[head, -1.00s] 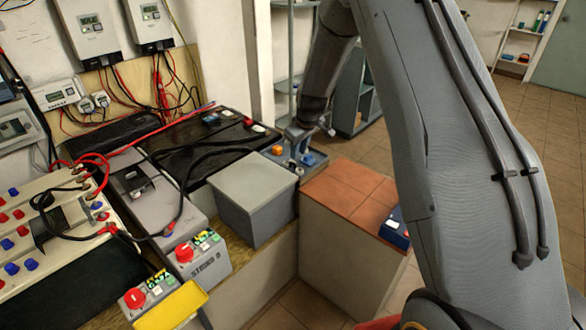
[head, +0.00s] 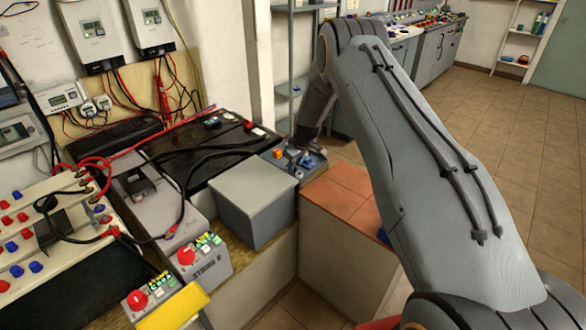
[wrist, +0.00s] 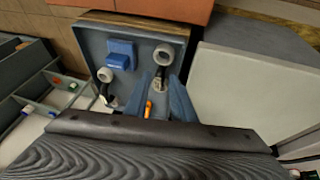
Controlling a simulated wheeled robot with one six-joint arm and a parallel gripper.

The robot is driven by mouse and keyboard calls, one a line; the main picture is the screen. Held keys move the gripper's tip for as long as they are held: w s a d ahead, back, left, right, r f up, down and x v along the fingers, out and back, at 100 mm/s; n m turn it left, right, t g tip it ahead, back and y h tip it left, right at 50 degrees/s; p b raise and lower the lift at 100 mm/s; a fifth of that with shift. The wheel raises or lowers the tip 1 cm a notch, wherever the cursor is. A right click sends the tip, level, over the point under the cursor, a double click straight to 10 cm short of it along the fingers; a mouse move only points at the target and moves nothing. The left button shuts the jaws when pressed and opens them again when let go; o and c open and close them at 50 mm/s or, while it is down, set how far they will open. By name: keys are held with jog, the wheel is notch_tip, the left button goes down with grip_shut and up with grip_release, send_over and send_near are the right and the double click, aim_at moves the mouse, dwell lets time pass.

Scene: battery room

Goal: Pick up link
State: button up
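My gripper (wrist: 160,82) points down over a grey-blue box (wrist: 95,45) and is open, its two blue-grey fingers apart. In the head view the same box (head: 316,156) stands beyond the grey lidded box, with my gripper mostly hidden at its near side. On its top are a blue block (wrist: 121,54) and two posts with pale round heads, one on the left (wrist: 104,76) and one on the right (wrist: 163,55). A small orange piece (wrist: 148,109) shows between the fingers. I cannot tell for certain which part is the link.
A grey lidded box (head: 252,187) stands close beside the work spot. A tiled ledge (head: 340,190) lies to its right. Open floor (head: 500,130) lies to the right.

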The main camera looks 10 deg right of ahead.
jog(key=shift+x, duration=1)
jog(key=shift+c, duration=0.3)
grip_shut()
jog(key=shift+r, duration=0.1)
